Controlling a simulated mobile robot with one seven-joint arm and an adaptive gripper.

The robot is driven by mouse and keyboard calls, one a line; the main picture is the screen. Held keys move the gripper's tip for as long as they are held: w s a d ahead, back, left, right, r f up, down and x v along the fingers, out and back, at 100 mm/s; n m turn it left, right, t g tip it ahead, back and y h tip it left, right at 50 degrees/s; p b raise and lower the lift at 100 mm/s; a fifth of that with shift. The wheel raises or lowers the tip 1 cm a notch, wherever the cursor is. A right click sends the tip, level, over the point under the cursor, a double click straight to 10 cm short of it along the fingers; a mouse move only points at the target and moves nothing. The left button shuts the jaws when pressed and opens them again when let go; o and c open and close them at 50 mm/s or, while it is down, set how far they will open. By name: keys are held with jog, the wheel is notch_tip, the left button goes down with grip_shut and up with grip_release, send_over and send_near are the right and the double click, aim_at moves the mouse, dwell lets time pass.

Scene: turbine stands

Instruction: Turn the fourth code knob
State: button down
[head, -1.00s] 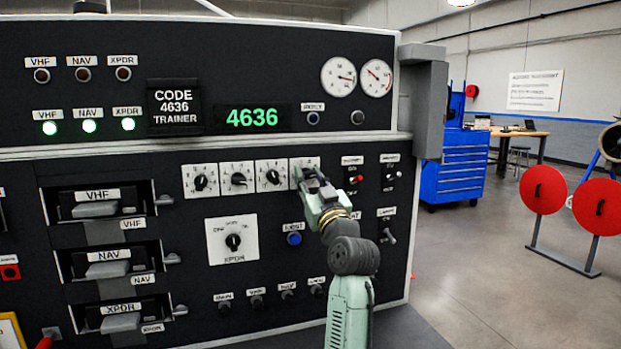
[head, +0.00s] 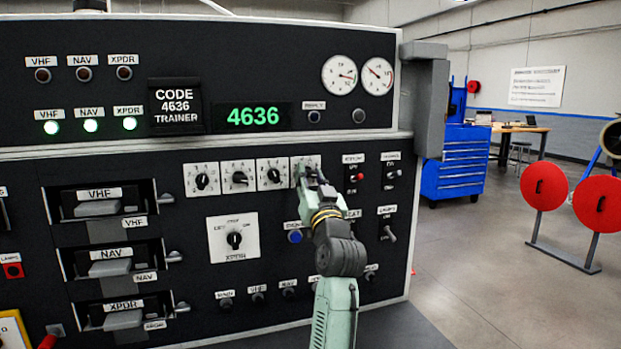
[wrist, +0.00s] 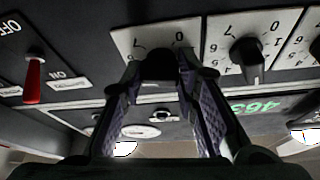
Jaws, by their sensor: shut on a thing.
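The fourth code knob is the rightmost in the row; its white dial plate (head: 314,161) shows above my gripper in the head view. My gripper (head: 303,175) is at this knob and hides most of it. In the wrist view my gripper (wrist: 160,70) has its two fingers on either side of the black fourth knob (wrist: 160,62), shut on it. The other code knobs (head: 202,181), (head: 239,179) and (head: 274,176) stand to the left. The green display (head: 252,116) reads 4636, and the placard (head: 176,107) reads CODE 4636 TRAINER.
Toggle switches (head: 353,177) sit just right of my gripper; one with a red lever (wrist: 33,75) shows in the wrist view. A blue button (head: 295,237) and the XPDR knob (head: 234,240) lie below. Three green lamps (head: 90,125) are lit.

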jog(key=c, duration=1.2)
grip_release()
jog(key=shift+c, duration=0.2)
jog(key=shift+s, duration=0.1)
jog(key=v, duration=1.1)
jog(key=shift+s+f, duration=0.15)
jog(key=shift+s, duration=0.2)
jog(key=shift+d, duration=0.15)
